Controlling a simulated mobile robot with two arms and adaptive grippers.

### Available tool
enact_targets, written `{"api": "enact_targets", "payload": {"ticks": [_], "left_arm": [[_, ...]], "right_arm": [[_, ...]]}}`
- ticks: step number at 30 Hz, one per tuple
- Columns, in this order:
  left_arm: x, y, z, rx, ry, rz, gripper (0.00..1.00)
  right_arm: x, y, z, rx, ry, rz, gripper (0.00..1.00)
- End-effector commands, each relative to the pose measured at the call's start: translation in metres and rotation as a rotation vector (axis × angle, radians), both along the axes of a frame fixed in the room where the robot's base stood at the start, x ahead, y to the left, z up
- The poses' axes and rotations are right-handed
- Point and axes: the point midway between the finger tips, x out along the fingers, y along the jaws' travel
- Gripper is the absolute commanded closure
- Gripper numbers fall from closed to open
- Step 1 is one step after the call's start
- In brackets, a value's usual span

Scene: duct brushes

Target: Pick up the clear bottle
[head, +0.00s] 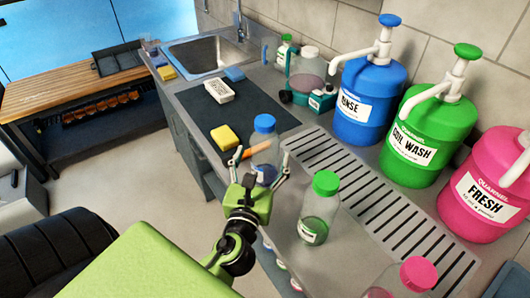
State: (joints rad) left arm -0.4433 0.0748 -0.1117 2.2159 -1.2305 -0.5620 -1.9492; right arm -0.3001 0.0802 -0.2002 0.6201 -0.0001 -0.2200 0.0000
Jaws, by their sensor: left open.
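A clear bottle with a blue cap (264,124) stands upright on the counter near its front edge, with some blue liquid low inside. My left gripper (261,160) is open, with one finger on each side of this bottle in the picture. Whether the fingers touch it I cannot tell. Another clear bottle with a green cap (318,210) and green liquid stands to the right. A third clear bottle with a pink cap (417,273) is partly cut off at the bottom edge. My right gripper is out of view.
Blue (365,105), green (428,130) and pink (483,195) pump jugs stand along the wall behind a slotted drain strip (385,205). A dark mat (250,108) holds a yellow sponge (224,138) and a white block (219,90). A sink (205,50) lies farther back.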

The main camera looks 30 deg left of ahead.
Motion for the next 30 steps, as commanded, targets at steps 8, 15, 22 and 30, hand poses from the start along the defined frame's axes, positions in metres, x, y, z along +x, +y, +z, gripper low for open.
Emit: {"api": "enact_targets", "payload": {"ticks": [8, 15, 22, 30], "left_arm": [[0.031, 0.016, 0.007, 0.001, -0.002, 0.002, 0.27], [0.049, 0.023, 0.003, -0.001, 0.000, 0.000, 0.27], [0.048, 0.024, 0.002, -0.001, 0.001, 0.000, 0.38], [0.048, 0.023, 0.003, -0.001, -0.001, 0.001, 0.84]], "right_arm": [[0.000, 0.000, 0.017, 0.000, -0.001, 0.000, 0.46], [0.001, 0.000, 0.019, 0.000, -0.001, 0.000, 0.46], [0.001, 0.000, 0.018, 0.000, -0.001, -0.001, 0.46], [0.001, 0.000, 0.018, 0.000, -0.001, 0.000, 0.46]]}}
